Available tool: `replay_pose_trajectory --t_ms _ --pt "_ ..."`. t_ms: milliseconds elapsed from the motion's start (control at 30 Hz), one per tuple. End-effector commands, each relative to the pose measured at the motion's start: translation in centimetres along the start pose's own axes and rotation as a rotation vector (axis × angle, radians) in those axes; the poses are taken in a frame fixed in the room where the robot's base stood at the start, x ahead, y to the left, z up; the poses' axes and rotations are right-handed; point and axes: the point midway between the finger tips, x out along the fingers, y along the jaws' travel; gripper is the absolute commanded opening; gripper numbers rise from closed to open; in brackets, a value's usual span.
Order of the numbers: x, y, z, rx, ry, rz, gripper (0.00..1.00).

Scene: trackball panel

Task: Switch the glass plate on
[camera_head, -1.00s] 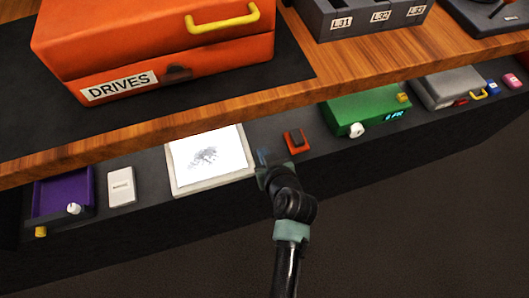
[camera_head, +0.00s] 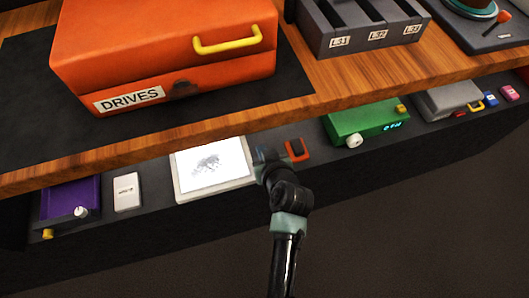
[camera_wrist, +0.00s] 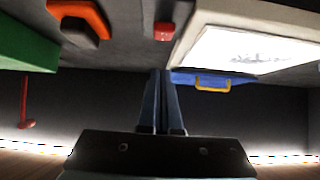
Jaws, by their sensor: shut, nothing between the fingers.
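The glass plate (camera_head: 214,178) is a bright white panel in a pale frame on the lower shelf, with a grey speckled patch on its face. It also shows at the upper right of the wrist view (camera_wrist: 230,48). A small red button (camera_wrist: 164,31) sits on the dark shelf beside the plate's frame. My gripper (camera_wrist: 165,74) is shut and empty, its fingertips near the shelf edge by the plate's corner, short of the button in the picture. In the head view my wrist hides the fingertips and the red button.
An orange switch with a dark block (camera_head: 297,149) and a green box (camera_head: 365,122) lie right of my gripper. A white box (camera_head: 127,192) and purple tray (camera_head: 70,200) lie left. A wooden upper shelf (camera_head: 150,150) overhangs. A blue part with a yellow handle (camera_wrist: 212,82) is below the plate.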

Motion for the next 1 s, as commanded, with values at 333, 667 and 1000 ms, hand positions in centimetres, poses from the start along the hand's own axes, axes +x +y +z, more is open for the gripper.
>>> replay_pose_trajectory --t_ms 333,667,1000 --pt "-6.5 -0.1 -3.7 0.0 0.001 0.002 0.0" --pt "-9.8 -0.1 -4.8 0.0 0.0 0.001 0.0" --pt "-9.9 -0.1 -4.8 0.0 0.0 0.001 0.0"
